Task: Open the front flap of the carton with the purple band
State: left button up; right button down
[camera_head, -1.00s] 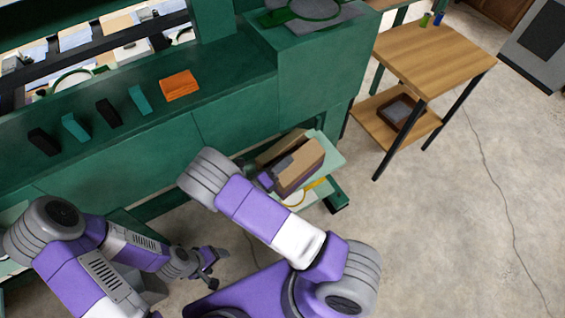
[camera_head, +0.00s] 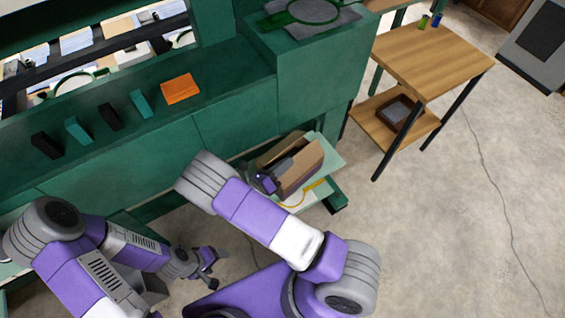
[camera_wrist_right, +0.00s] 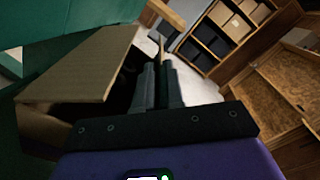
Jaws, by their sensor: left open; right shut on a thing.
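The brown carton (camera_head: 306,166) sits on the low pale shelf under the green bench in the head view. My right gripper (camera_head: 277,174) is at the carton's near left side, partly hidden by my arm. In the right wrist view its fingers (camera_wrist_right: 159,66) are close together on a thin brown cardboard edge, seemingly a carton flap. A broad cardboard panel (camera_wrist_right: 80,68) stands left of the fingers, beside a dark interior. My left gripper (camera_head: 208,266) is open and empty above the floor.
The green bench (camera_head: 150,155) overhangs the shelf, with several small blocks and an orange item (camera_head: 180,88) on top. A wooden side table (camera_head: 430,60) with a tray (camera_head: 398,110) below stands right. The floor at right is clear.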

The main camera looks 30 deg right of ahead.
aim_at(298, 176)
jog(key=m, duration=0.1)
jog(key=s+r+m+p, duration=0.1)
jog(key=m, duration=0.1)
jog(key=shift+s+d+r+m, duration=0.2)
jog(key=shift+s+d+m, duration=0.05)
jog(key=shift+s+m, duration=0.1)
jog(key=m, duration=0.1)
jog(key=s+m, duration=0.1)
jog(key=m+p, duration=0.1)
jog(key=shift+s+d+r+m, duration=0.25)
jog(key=shift+s+d, duration=0.05)
jog(key=shift+s, duration=0.1)
jog(key=shift+s+d+f+m+b, duration=0.2)
jog(key=shift+s+m, duration=0.5)
jog(key=shift+m, duration=0.65)
jog(key=shift+s+d+f+m+b, duration=0.1)
jog(key=shift+s+d+f+m, duration=0.15)
jog(key=shift+s+m, duration=0.85)
jog(key=shift+s+d+f+m+b, duration=0.2)
jog(key=shift+s+m, duration=0.15)
jog(key=shift+m, duration=1.3)
jog(key=c, duration=1.3)
grip_release()
jog(key=shift+a, duration=0.1)
